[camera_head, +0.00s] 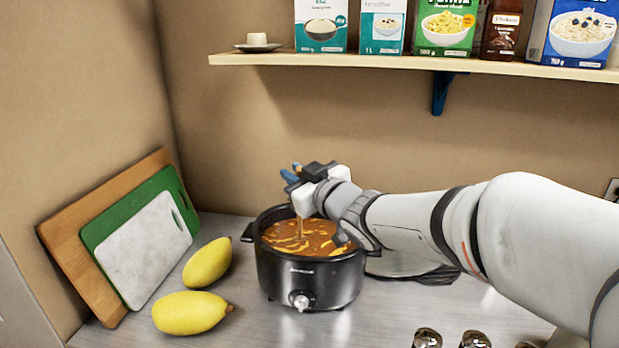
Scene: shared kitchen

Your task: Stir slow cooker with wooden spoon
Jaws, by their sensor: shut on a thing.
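The black slow cooker (308,284) stands open on the counter, filled with an orange-brown stew (283,239) streaked with yellow. My gripper (298,182) is above the pot, with my arm reaching in from the right. It is shut on the wooden spoon (300,226), whose thin brownish shaft shows just below the gripper and runs down to the stew. The spoon's lower end is hidden, apparently in the stew. My gripper covers most of the handle and part of the pot's back right rim.
Two yellow fruits (190,313) lie left of the cooker, near cutting boards (146,250) leaning on the wall. A lid-like round thing (400,264) is right of the cooker, partly under my arm. Shiny-topped jars (427,338) stand at the front. A shelf (400,62) with boxes hangs above.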

